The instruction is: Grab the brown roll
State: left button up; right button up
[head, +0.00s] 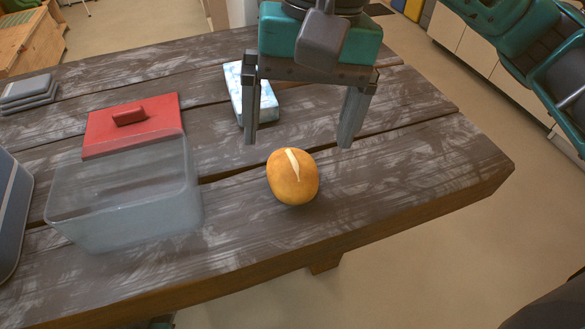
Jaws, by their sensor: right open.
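The brown roll (292,182) is round and golden brown with a pale slash on top. It sits on the wooden table near its front edge. My right gripper (300,143) comes in from the top with its two fingers pointing down. It is open and empty. Its fingertips appear above and slightly behind the roll, one to each side of it in the picture, and do not touch it. My left gripper is not in view.
A clear container (130,200) stands left of the roll, with a red lid (110,122) behind it. A white-and-blue box (234,85) lies behind the gripper's left finger. Grey stacked pieces (28,90) lie far left. The table (420,160) is clear to the right.

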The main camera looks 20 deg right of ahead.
aim_at(295, 163)
notch_tip(295, 163, down, 6)
jog(key=shift+w+a+r, duration=0.1)
jog(key=shift+a, duration=0.05)
jog(key=shift+f, duration=0.2)
jog(key=shift+c, duration=0.3)
jog(key=c, duration=1.1)
